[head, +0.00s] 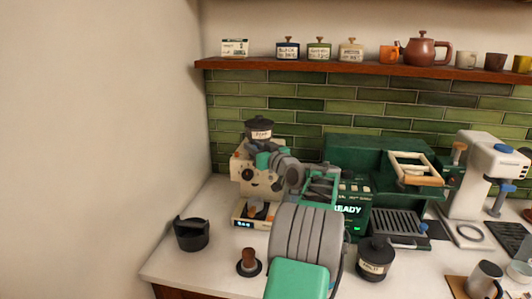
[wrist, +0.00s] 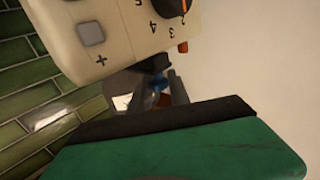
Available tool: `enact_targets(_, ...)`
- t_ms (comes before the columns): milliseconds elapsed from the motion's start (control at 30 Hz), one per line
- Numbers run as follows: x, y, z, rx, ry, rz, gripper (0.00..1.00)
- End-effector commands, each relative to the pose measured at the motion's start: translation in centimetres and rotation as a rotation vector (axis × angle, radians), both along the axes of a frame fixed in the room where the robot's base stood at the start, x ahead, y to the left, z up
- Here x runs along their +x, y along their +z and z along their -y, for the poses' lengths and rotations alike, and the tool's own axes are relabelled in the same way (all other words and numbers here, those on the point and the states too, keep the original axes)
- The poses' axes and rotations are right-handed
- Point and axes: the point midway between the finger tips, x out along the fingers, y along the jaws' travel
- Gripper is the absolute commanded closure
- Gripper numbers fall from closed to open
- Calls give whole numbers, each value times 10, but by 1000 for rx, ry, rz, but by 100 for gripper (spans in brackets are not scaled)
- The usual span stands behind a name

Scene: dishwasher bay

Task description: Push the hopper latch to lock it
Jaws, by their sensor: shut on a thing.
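The cream grinder (head: 243,174) stands at the back left of the counter, with the black lidded hopper (head: 259,128) on top. My gripper (head: 263,158) is in front of the grinder's upper right, just below the hopper. In the wrist view, my dark fingers (wrist: 156,90) reach beside the grinder body (wrist: 105,30). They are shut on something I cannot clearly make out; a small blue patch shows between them. A small orange-red tab (wrist: 183,47) sticks out at the grinder's edge and may be the hopper latch. Its lock state cannot be told.
The green espresso machine (head: 370,165) stands right of my arm. A black knock box (head: 191,233), a tamper (head: 249,263) and a dark jar (head: 375,259) stand nearer the front. A shelf (head: 300,66) with jars and cups runs above. The wall is at the left.

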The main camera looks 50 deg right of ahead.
Motion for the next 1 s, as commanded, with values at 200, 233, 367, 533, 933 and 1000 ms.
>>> enact_targets(200, 2, 2, 1, -3, -5, 0, 100)
enact_targets(233, 2, 2, 1, -3, -5, 0, 100)
enact_targets(367, 1, 2, 2, -3, -6, 1, 68)
enact_targets(533, 1, 1, 2, -2, -6, 0, 57)
enact_targets(933, 1, 1, 2, -2, -5, -1, 57)
enact_targets(1000, -1, 1, 2, -2, -8, -1, 57)
